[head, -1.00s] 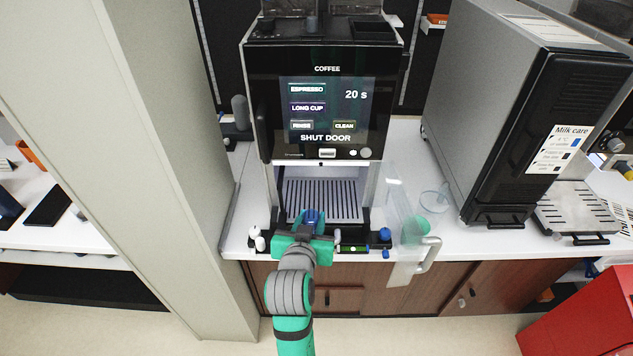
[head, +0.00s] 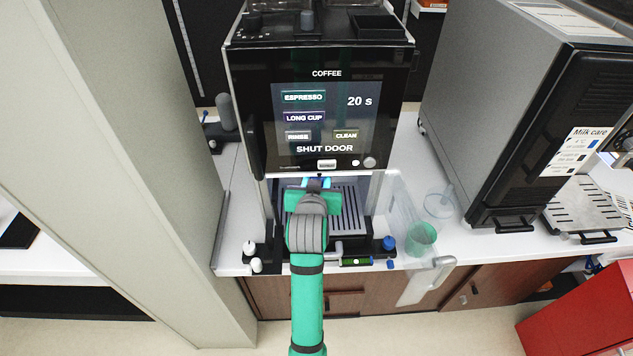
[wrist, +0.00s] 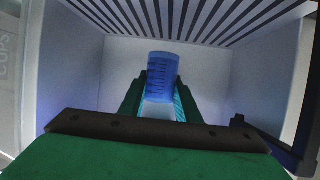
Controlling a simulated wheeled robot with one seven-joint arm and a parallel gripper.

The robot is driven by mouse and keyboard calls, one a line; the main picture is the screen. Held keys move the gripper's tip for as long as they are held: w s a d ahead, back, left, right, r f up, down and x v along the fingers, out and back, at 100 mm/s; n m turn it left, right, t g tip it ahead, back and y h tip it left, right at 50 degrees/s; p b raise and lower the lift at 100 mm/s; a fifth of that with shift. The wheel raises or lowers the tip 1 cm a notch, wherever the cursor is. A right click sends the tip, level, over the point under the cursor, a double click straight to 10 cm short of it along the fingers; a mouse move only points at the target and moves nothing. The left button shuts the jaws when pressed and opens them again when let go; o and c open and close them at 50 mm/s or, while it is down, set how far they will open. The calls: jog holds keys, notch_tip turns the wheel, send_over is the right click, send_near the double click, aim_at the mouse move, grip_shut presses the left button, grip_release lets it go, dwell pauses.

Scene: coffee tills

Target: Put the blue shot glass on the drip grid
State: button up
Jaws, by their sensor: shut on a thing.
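My gripper (head: 318,184) is shut on the blue shot glass (wrist: 162,75), which shows between the two fingers in the wrist view. In the head view the gripper reaches into the bay of the coffee machine and mostly hides the glass. The slatted drip grid (head: 352,212) lies at the floor of the bay, under and to the right of my gripper. In the wrist view the drip grid (wrist: 215,20) runs across the top of the picture. I cannot tell whether the glass touches the grid.
The machine's screen (head: 320,118) reads SHUT DOOR. Its clear door (head: 400,215) stands open on the right. A green cup (head: 421,238) is near the door. Small bottles (head: 250,250) and a blue-topped item (head: 389,245) stand along the front edge. A milk unit (head: 535,130) is at right.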

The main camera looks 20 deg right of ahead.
jog(key=shift+d+f, duration=0.1)
jog(key=shift+f, duration=1.65)
jog(key=o, duration=1)
jog(key=shift+f, duration=0.1)
jog(key=shift+o, duration=0.2)
jog(key=v, duration=1.2)
jog(key=shift+r, duration=0.2)
jog(key=shift+s, duration=0.15)
